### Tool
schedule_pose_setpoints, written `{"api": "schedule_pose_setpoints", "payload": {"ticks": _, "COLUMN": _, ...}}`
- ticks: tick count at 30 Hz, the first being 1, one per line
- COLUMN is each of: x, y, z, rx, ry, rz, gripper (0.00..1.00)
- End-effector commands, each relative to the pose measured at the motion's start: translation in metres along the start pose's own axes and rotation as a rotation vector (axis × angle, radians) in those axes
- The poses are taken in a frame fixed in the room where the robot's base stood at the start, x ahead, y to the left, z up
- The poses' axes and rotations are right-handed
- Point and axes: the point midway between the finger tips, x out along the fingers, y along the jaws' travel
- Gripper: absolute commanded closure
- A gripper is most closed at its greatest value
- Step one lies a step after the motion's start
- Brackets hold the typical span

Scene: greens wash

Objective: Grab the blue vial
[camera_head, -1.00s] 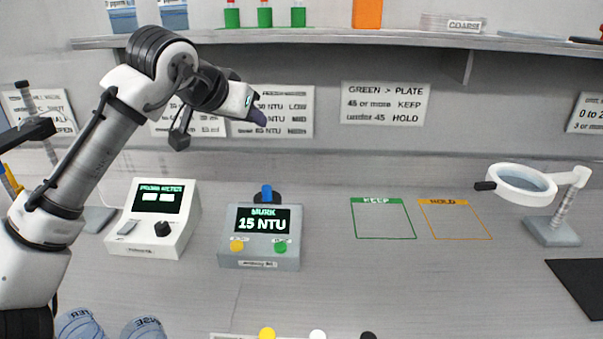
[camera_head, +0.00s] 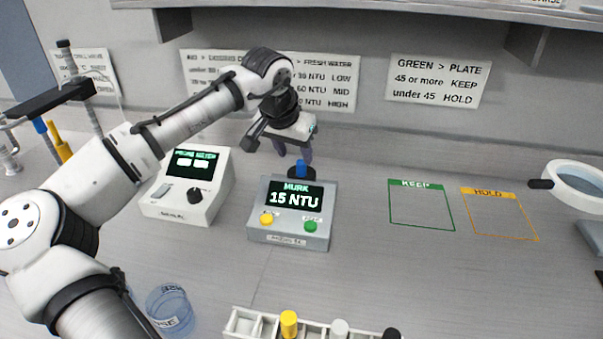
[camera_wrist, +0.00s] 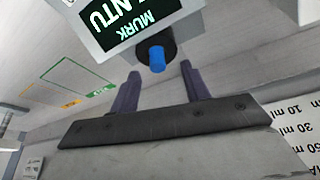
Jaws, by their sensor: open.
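The blue vial (camera_head: 298,168) stands upright in the dark holder at the back of the grey MURK meter (camera_head: 289,213), whose screen reads 15 NTU. Only its blue top shows. In the wrist view the blue vial (camera_wrist: 157,58) sits in a round black socket, beyond the fingertips and roughly midway between them. My gripper (camera_head: 293,156) is above and just behind the meter, with its fingers pointing down. In the wrist view my gripper (camera_wrist: 160,76) has its two dark fingers spread apart with nothing between them.
A white probe meter (camera_head: 187,187) stands left of the MURK meter. Green KEEP (camera_head: 421,225) and orange HOLD (camera_head: 500,235) outlines lie empty to the right. A white rack (camera_head: 262,324) with several capped vials is at the front. A magnifier (camera_head: 575,188) stands far right.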

Motion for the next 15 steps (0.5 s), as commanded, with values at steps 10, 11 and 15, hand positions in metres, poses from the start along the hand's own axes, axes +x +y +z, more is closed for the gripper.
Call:
{"api": "schedule_pose_setpoints", "payload": {"ticks": 10, "x": 0.042, "y": 0.005, "z": -0.004, "rx": 0.001, "ry": -0.001, "rz": -0.001, "gripper": 0.53}}
{"api": "schedule_pose_setpoints", "payload": {"ticks": 11, "x": 0.044, "y": 0.005, "z": -0.004, "rx": 0.001, "ry": 0.000, "rz": 0.000, "gripper": 0.53}}
{"api": "schedule_pose_setpoints", "payload": {"ticks": 15, "x": 0.048, "y": 0.004, "z": -0.003, "rx": 0.000, "ry": 0.001, "rz": -0.001, "gripper": 0.53}}
